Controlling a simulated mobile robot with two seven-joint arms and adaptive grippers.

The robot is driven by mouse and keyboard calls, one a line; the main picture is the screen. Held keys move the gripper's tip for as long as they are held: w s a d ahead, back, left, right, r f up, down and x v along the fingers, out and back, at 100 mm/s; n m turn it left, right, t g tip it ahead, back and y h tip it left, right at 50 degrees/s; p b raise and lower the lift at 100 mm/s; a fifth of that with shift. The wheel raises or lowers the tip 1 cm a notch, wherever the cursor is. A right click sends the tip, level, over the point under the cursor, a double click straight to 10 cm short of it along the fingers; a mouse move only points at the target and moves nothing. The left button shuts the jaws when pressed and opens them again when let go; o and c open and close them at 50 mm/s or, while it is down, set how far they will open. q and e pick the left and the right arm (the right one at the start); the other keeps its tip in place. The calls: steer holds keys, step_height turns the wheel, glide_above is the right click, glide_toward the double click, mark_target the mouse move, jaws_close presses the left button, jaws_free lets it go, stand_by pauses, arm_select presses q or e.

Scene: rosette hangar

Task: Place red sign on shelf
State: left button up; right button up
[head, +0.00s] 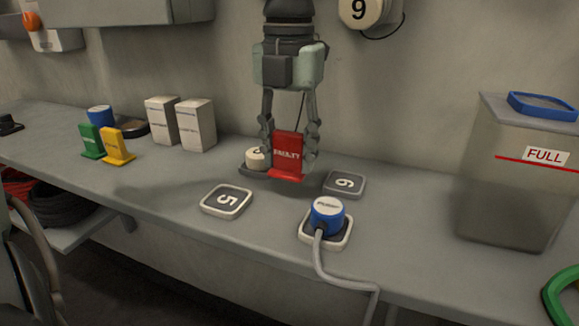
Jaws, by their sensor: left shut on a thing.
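The red sign (287,156) with pale lettering is upright between the fingers of my left gripper (288,150), which comes down from the top middle of the head view and is shut on it. A dark shadow lies under the sign's base. I cannot tell for sure whether the base touches the grey shelf (170,195) below. A green sign (92,141) and a yellow sign (117,148) stand on the shelf at the left. My right gripper is not in view.
A white knob (255,158) sits just behind-left of the red sign. White boxes (197,125) stand left; a large bin (512,190) stands right.

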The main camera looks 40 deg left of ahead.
mark_target(290, 168)
arm_select(q)
step_height(290, 168, down, 3)
steer(key=shift+r, duration=0.15)
steer(key=shift+w+f, duration=0.1)
steer(key=shift+f, duration=0.2)
steer(key=shift+w+f, duration=0.1)
steer(key=shift+f, duration=0.05)
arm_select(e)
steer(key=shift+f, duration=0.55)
arm_select(q)
steer(key=shift+f, duration=0.1)
steer(key=shift+f, duration=0.1)
steer(key=o, duration=1.1)
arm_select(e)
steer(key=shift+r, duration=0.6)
